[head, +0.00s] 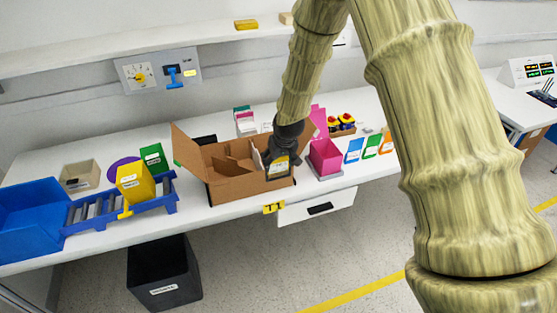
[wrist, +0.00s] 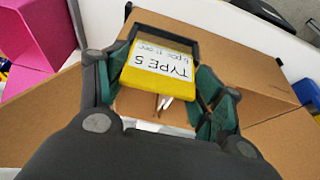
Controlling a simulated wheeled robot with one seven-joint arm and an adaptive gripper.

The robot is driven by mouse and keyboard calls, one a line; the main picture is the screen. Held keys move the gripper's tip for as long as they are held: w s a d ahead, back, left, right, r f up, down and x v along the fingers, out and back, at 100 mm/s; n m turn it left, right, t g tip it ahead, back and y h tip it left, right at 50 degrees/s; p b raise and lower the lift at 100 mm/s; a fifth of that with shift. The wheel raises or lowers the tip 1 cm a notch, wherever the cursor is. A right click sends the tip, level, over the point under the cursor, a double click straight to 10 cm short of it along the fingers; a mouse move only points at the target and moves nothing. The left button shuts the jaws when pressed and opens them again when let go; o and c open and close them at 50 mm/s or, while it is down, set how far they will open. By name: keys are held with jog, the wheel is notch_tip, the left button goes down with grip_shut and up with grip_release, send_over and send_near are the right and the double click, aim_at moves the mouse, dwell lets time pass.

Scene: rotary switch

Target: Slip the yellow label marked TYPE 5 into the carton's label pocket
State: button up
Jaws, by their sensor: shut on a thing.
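The yellow label (wrist: 158,72) with a white face reads TYPE 5 in the wrist view, where its writing is upside down. My gripper (wrist: 165,82) is shut on it, one finger at each side. In the head view the label (head: 279,168) shows yellow below my dark gripper (head: 280,157), at the right end of the brown open carton (head: 235,188). A black frame (wrist: 165,22), apparently the carton's label pocket, borders the label's far end in the wrist view. I cannot tell whether the label is inside the frame or in front of it.
A pink bin (head: 325,157) stands just right of the carton. Coloured cards (head: 370,147) stand further right. A blue roller track (head: 95,211) with a yellow box (head: 135,184) lies left. The table's front edge is close to the carton.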

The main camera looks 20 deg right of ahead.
jog(key=shift+f+b, duration=0.45)
jog(key=shift+f, duration=0.5)
jog(key=o, duration=0.8)
jog(key=shift+v, duration=6)
jog(key=s+a+f+g, duration=0.1)
jog(key=s+f, duration=0.4)
jog(key=f, duration=0.3)
jog(key=s+f, duration=0.5)
jog(key=f, duration=0.3)
jog(key=s+f+g, duration=0.1)
jog(key=s+f, duration=0.5)
jog(key=s, duration=0.5)
jog(key=s+f+g+b, duration=0.1)
jog(key=s+f, duration=0.6)
jog(key=s, duration=0.4)
jog(key=s+f+g+b, duration=0.1)
jog(key=s+f, duration=0.6)
jog(key=s, duration=0.4)
jog(key=shift+s+d+f+m+g, duration=0.2)
jog(key=shift+s+d+m+g, duration=0.1)
jog(key=shift+m, duration=0.1)
